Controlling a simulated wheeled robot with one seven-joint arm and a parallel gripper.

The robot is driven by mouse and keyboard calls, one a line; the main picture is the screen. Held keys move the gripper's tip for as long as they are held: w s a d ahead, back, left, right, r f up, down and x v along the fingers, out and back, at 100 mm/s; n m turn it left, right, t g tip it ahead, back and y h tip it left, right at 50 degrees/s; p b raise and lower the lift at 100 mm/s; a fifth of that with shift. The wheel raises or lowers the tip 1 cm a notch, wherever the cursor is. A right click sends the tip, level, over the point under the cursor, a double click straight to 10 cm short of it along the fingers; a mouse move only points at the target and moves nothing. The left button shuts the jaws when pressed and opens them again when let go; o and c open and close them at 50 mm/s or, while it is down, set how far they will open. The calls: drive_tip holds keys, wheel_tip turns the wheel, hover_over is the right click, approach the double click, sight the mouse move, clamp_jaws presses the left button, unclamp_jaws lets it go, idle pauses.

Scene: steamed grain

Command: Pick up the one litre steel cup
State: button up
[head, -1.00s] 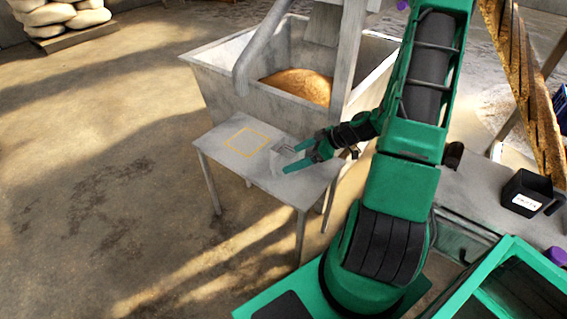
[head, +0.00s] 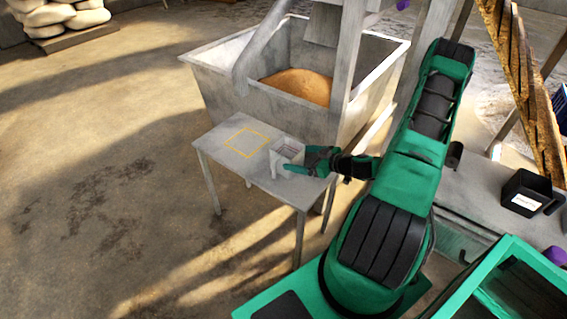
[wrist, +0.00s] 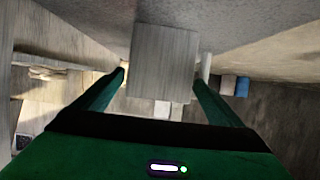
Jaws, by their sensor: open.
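The steel cup (head: 286,150) is a small grey vessel. It stands upright on the small grey table (head: 265,180), near its right edge. In the wrist view a plain grey boxy body (wrist: 165,62), which looks like the cup, fills the space ahead between the fingers. My gripper (head: 299,161) is open, held low over the table from the right with its green fingers pointing at the cup. In the wrist view the fingers (wrist: 161,78) lie to either side of the grey body. I cannot tell whether either finger touches it.
A yellow square outline (head: 235,134) is marked on the table left of the cup. Behind stands a large grey trough (head: 215,90) with orange-brown grain (head: 298,87). A grey pipe (head: 243,78) and post rise close behind the table. A black labelled bin (head: 526,190) stands at the right.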

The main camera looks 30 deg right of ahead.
sight(282, 153)
drive_tip(key=x, duration=0.3)
drive_tip(key=shift+w+a+f, duration=0.15)
drive_tip(key=shift+w+a, duration=0.05)
drive_tip(key=shift+w, duration=0.1)
drive_tip(key=shift+r+x, duration=0.15)
drive_tip(key=shift+x, duration=1.2)
drive_tip(key=shift+r+x, duration=0.1)
drive_tip(key=shift+x, duration=1.2)
drive_tip(key=shift+w, duration=0.15)
drive_tip(key=c, duration=1.2)
drive_tip(key=shift+r, duration=0.1)
